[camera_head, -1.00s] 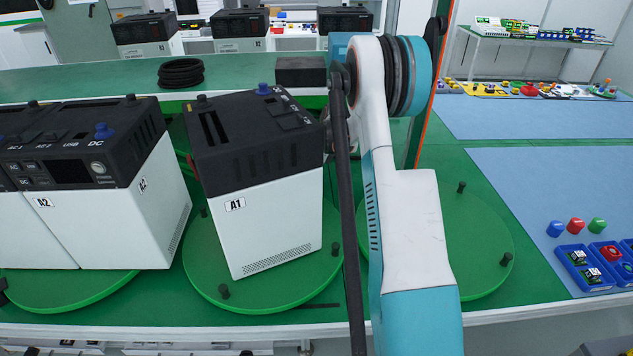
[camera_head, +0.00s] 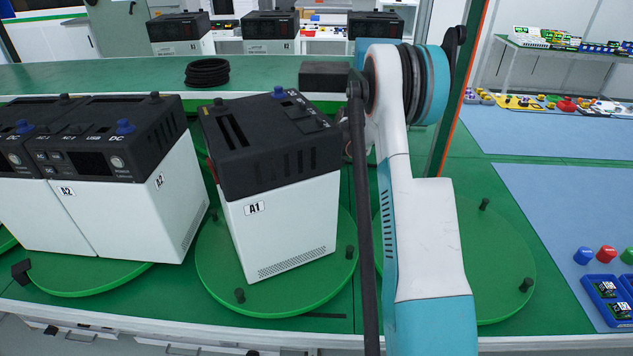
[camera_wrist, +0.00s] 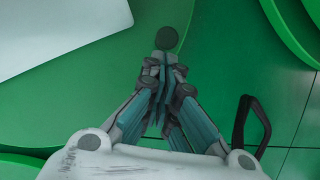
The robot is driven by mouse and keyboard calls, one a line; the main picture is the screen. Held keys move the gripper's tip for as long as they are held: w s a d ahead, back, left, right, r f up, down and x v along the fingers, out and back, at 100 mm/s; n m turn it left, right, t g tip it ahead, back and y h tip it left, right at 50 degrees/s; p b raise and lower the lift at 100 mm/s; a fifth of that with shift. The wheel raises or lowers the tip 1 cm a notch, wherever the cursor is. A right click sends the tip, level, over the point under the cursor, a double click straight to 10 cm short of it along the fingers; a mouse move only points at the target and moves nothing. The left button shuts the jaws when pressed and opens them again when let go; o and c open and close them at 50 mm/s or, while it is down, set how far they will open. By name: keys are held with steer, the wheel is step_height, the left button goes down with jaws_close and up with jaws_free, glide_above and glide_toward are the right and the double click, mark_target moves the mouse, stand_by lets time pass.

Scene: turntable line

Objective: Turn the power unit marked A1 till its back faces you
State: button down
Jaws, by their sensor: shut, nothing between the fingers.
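The power unit A1 (camera_head: 280,220) is a white box with a black top. It stands on a round green turntable (camera_head: 215,275) with black pegs. Its A1-marked side and a vented white side face the head camera, with a blue knob at the far edge of its top. In the wrist view my gripper (camera_wrist: 165,62) is shut and empty, its tips just by a round black peg (camera_wrist: 167,38) over green; I cannot tell if they touch. A white box side (camera_wrist: 60,30) shows at upper left there. In the head view my arm hides the gripper.
Two A2 units (camera_head: 95,215) stand left of A1 on another turntable. An empty green turntable (camera_head: 490,260) lies to the right, partly behind my arm. A black coil (camera_head: 207,72) and a dark block (camera_head: 325,75) lie behind. Blue trays (camera_head: 605,295) are at far right.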

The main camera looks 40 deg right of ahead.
steer(key=s+d+r+p, duration=0.3)
steer(key=s+d+r, duration=0.2)
steer(key=r, duration=0.4)
steer(key=shift+d+r, duration=0.15)
stand_by(0.4)
